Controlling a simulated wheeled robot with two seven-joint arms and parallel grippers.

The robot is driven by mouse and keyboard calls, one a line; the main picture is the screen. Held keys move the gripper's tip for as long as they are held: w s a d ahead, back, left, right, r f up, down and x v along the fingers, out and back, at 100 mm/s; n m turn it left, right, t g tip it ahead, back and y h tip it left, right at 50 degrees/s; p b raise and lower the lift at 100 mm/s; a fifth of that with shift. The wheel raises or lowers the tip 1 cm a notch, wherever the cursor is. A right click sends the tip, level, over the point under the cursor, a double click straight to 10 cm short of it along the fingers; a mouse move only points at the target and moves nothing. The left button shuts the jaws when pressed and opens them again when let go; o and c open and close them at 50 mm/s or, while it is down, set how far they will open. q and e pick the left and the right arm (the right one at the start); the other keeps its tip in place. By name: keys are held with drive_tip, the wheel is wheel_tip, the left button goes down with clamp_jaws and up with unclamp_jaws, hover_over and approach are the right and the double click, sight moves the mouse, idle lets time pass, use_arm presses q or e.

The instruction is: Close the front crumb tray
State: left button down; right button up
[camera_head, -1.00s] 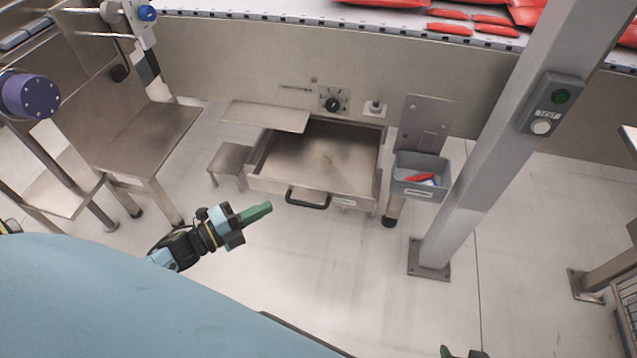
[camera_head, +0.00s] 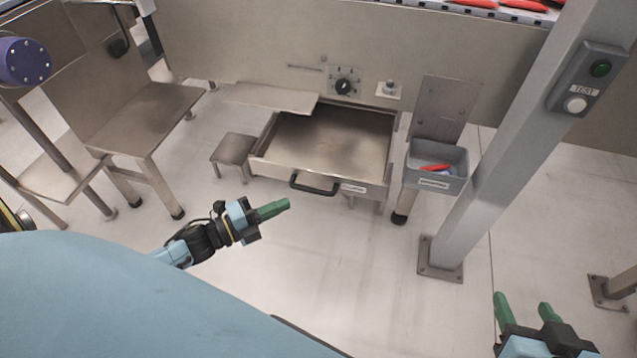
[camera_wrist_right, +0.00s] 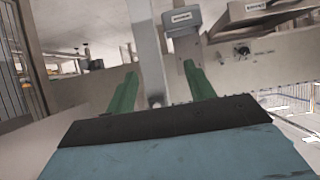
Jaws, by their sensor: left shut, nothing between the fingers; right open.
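The front crumb tray (camera_head: 330,148) is a steel drawer pulled out from the machine's front panel, with a black handle (camera_head: 315,187) on its front face. Its inside is visible and looks empty apart from dark smudges. My left gripper (camera_head: 286,204) is shut and empty, in front of the tray, a little below and left of the handle and apart from it. My right gripper (camera_head: 523,304) is open and empty at the lower right, well away from the tray. Its two green fingers also show in the right wrist view (camera_wrist_right: 160,92).
A grey bin (camera_head: 437,184) with a red item hangs right of the tray. A steel post (camera_head: 500,160) with a test button stands further right. A low stool (camera_head: 233,150) and a steel bench (camera_head: 150,118) stand left. The floor before the tray is clear.

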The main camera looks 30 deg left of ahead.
sight(326, 175)
use_arm(q)
drive_tip(key=w+d+b, duration=0.1)
drive_tip(key=w, duration=0.2)
drive_tip(key=w+d+b, duration=0.1)
drive_tip(key=w, duration=0.2)
drive_tip(key=w+d+b, duration=0.1)
drive_tip(key=w, duration=0.2)
drive_tip(key=shift+w+f, duration=0.1)
drive_tip(key=shift+w, duration=0.2)
drive_tip(key=shift+w+b, duration=0.25)
drive_tip(key=shift+b, duration=0.05)
use_arm(e)
drive_tip(key=w+a+r+t+y, duration=0.1)
drive_tip(key=a+r+t+y, duration=0.2)
drive_tip(key=r+t, duration=0.7)
drive_tip(key=shift+r+y, duration=0.5)
drive_tip(key=shift+r, duration=1.85)
drive_tip(key=shift+w+a, duration=0.1)
use_arm(q)
drive_tip(key=shift+w+a, duration=0.1)
use_arm(e)
drive_tip(key=shift+w, duration=0.1)
